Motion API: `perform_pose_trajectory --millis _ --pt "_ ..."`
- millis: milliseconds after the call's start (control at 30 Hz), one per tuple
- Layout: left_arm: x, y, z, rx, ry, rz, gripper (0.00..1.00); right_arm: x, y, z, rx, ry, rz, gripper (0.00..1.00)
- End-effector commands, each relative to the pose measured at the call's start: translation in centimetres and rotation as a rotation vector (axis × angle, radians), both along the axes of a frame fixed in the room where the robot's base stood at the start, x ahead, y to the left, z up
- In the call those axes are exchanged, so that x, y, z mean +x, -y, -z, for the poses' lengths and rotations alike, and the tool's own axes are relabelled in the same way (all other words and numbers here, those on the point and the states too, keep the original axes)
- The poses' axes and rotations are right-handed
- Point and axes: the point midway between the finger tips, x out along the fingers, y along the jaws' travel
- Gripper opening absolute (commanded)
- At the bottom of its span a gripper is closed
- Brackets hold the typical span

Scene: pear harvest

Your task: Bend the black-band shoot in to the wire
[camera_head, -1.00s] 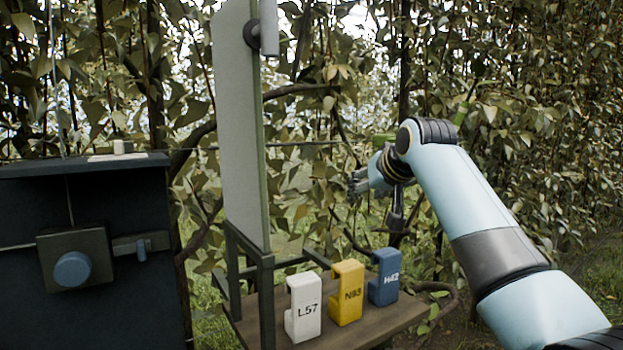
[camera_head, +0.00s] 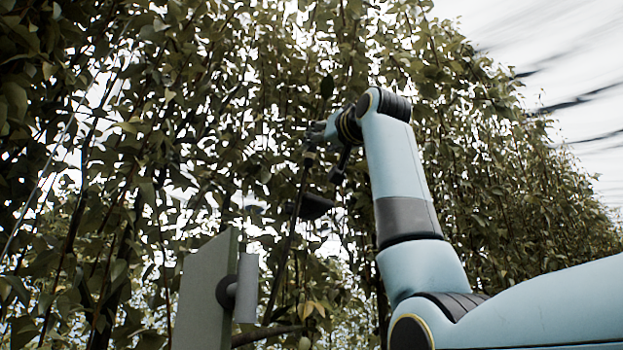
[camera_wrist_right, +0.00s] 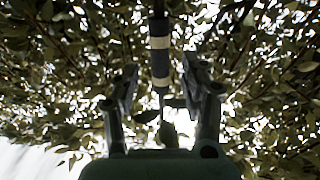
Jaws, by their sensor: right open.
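In the right wrist view, a thin upright shoot (camera_wrist_right: 160,98) carries a thick dark band (camera_wrist_right: 160,63) with pale rings around it. My right gripper (camera_wrist_right: 160,72) is open, with one finger on each side of the band and gaps visible between. In the head view, my right gripper (camera_head: 325,152) is raised among the leaves beside a dark, slightly leaning stem (camera_head: 287,250). Its fingers are dark and hard to separate from the stem there. I cannot make out the wire for sure. My left gripper is not in view.
A grey-green panel (camera_head: 205,295) with a grey cylinder (camera_head: 247,288) on its side stands at the lower left of the head view. Dense foliage (camera_head: 200,130) fills the back. Open sky (camera_head: 560,60) shows at the upper right.

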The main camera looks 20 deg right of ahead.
Motion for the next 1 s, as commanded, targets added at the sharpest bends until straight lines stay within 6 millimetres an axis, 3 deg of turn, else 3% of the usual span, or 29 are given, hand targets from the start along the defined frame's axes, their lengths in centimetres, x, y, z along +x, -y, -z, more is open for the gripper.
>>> perform_pose_trajectory --millis 100,300,667,1000 --pt "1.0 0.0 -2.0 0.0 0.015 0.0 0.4 2.2 -0.3 -1.4 0.0 -0.003 -0.001 0.45" --pt "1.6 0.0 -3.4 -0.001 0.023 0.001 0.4 4.5 -0.6 -2.1 -0.001 -0.001 0.0 0.45" --pt "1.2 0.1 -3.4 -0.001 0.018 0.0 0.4 5.1 -0.7 -2.0 -0.001 0.0 0.0 0.45" --pt "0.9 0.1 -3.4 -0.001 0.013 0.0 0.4 5.1 -0.7 -2.0 -0.001 0.0 0.0 0.02"
